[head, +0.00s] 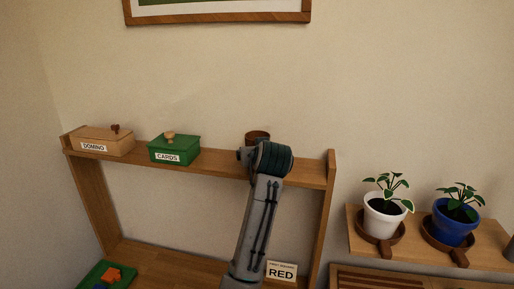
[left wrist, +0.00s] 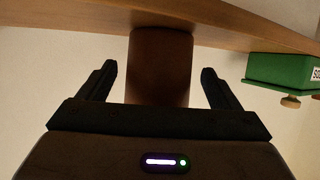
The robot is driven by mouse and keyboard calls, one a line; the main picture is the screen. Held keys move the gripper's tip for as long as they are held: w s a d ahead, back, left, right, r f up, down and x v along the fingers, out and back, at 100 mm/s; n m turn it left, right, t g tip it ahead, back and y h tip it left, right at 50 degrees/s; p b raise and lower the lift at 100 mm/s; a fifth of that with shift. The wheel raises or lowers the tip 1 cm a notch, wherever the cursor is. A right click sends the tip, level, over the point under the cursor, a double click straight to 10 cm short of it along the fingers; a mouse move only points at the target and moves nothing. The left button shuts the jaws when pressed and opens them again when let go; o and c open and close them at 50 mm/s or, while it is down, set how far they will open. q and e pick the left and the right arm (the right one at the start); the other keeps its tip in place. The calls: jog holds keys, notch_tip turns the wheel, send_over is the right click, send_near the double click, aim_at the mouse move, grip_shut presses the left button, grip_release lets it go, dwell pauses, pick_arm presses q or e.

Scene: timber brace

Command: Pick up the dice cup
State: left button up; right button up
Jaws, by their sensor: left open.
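The dice cup (head: 257,136) is a dark brown cup on the upper shelf, toward its right end. In the head view my left arm hides most of it and only its rim shows. In the left wrist view, which is upside down, the dice cup (left wrist: 160,50) stands upright on the shelf board. My left gripper (left wrist: 159,69) is open, with one finger on each side of the cup in the picture and a gap on both sides. I cannot tell how deep the cup sits between the fingers. My right gripper is not in view.
The wooden shelf (head: 224,169) also holds a green CARDS box (head: 174,150) and a tan DOMINO box (head: 103,141) to the left. A RED sign (head: 281,271) stands below. Potted plants in white (head: 383,220) and blue (head: 454,227) pots stand on a lower shelf at right.

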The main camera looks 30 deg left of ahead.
pick_arm(q)
jog(key=shift+d, duration=0.1)
jog(key=shift+c, duration=0.3)
jog(key=c, duration=1)
